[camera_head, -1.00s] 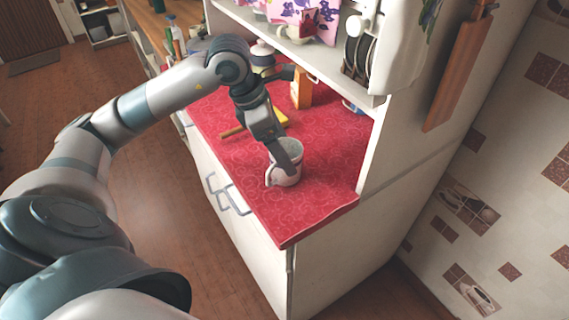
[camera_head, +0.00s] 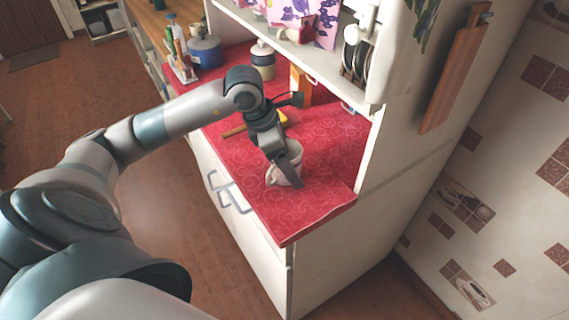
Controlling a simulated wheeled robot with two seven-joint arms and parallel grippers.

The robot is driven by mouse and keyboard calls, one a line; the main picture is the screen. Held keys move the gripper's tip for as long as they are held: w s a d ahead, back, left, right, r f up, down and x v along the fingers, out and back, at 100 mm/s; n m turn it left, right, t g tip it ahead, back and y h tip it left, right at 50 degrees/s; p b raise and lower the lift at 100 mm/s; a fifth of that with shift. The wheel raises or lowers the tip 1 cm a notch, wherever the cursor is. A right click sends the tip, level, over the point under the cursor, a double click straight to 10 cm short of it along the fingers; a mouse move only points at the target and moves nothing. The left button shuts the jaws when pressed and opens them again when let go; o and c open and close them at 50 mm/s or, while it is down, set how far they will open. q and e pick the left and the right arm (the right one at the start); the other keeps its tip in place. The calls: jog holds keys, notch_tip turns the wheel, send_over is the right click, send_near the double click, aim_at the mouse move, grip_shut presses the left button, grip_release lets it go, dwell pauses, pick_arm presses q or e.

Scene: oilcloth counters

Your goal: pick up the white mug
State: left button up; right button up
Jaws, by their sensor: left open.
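The white mug (camera_head: 276,178) stands upright on the red patterned counter (camera_head: 322,205), near its front edge. Its handle shows at the lower left. My left gripper (camera_head: 294,178) reaches down over the mug from the upper left and is open. One finger lies across the mug's right side in the picture and covers part of it. The other finger is hidden, so I cannot tell whether it is inside the mug or whether either finger touches it. My right gripper does not show.
A blue pot (camera_head: 205,52) and a lidded jar (camera_head: 262,62) stand farther back. An orange box (camera_head: 301,84) and a yellow-headed tool are behind my gripper. A shelf (camera_head: 300,58) overhangs the counter. The counter's near right corner is clear.

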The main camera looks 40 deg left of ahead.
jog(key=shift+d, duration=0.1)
pick_arm(q)
jog(key=c, duration=1.4)
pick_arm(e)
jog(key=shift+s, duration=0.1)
pick_arm(q)
jog(key=shift+o, duration=0.2)
jog(key=shift+r, duration=0.15)
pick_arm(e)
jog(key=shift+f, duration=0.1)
